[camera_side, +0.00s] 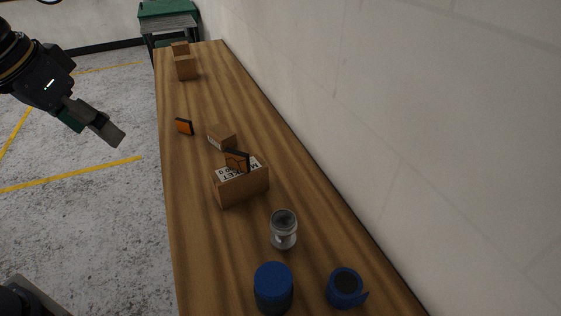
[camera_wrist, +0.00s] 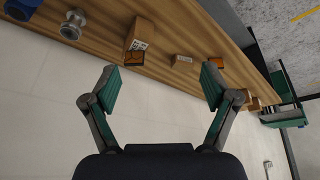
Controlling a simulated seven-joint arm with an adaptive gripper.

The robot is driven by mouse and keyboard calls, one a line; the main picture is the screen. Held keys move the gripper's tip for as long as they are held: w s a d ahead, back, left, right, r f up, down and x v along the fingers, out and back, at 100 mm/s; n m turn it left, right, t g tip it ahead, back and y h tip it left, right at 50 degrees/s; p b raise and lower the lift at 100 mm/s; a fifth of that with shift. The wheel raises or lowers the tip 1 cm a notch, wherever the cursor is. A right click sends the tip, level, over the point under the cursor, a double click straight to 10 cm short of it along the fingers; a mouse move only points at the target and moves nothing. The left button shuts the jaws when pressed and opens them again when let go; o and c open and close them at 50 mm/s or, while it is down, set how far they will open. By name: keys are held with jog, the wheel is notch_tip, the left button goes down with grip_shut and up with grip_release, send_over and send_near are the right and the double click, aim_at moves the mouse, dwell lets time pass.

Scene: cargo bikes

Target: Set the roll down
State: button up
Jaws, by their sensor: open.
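My gripper (camera_side: 105,128) is open and empty, held in the air left of the wooden bench in the side view. In the wrist view its two fingers (camera_wrist: 160,88) stand wide apart with nothing between them. A short blue round piece (camera_side: 345,290) with a dark centre and a tab on its right side rests on the bench at the near right; I cannot tell whether it is the roll or a mug. A blue cylinder (camera_side: 273,288) stands upright to its left. Both are far from my gripper.
A wall runs along the right.

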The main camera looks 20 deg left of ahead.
jog(key=s+a+f+t, duration=0.1)
jog(key=s+a+f, duration=0.2)
jog(key=s, duration=0.3)
jog(key=shift+s+a+f+n+y, duration=0.15)
jog(key=shift+a+f+n+y, duration=0.15)
jog(key=shift+a, duration=0.6)
